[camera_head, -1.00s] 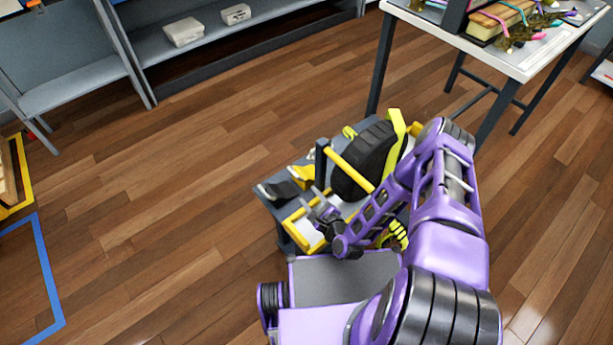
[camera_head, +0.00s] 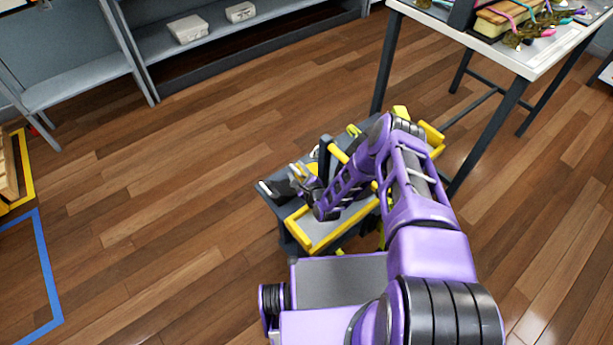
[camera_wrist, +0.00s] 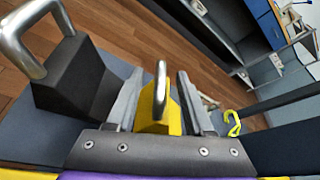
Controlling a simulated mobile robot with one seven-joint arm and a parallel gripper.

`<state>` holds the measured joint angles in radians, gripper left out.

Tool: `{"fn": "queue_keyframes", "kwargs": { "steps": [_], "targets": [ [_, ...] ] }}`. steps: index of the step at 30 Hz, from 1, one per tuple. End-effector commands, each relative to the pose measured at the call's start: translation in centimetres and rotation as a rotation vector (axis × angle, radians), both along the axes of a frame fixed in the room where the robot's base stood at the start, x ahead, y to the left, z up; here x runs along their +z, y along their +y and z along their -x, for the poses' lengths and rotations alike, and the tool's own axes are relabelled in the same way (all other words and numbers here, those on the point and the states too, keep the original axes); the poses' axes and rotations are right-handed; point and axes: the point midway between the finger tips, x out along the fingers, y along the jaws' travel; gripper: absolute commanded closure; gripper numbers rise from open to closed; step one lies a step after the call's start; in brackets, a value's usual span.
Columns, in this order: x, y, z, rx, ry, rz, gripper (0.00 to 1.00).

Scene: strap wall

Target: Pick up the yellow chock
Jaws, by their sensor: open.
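The yellow chock (camera_wrist: 153,112), a wedge with a metal loop handle, shows in the wrist view between the two fingers of my gripper (camera_wrist: 160,78). The jaws are open, with a gap visible on each side of it. In the head view my gripper (camera_head: 300,174) is over the left end of the low cart and mostly hides the yellow chock. A black chock (camera_wrist: 75,78) with a similar handle stands just left of the left finger; it also shows in the head view (camera_head: 277,190).
The grey cart (camera_head: 290,211) has a yellow frame (camera_head: 325,237) at its front and a dark post (camera_head: 324,158) close behind my gripper. A yellow hook (camera_wrist: 233,123) lies to the right in the wrist view. A white table (camera_head: 535,62) stands at upper right.

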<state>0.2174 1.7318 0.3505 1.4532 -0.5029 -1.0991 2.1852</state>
Motion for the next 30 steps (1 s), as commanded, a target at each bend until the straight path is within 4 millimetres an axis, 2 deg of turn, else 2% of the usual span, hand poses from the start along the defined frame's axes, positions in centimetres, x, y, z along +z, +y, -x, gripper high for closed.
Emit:
{"fn": "queue_keyframes", "kwargs": {
  "steps": [8, 17, 30],
  "targets": [
    [-0.13, 0.16, -0.37, 0.000, 0.002, 0.000, 0.48],
    [-0.12, 0.14, -0.36, -0.001, 0.001, 0.000, 1.00],
    [-0.11, 0.13, -0.35, -0.001, 0.001, 0.000, 1.00]
  ]
}}
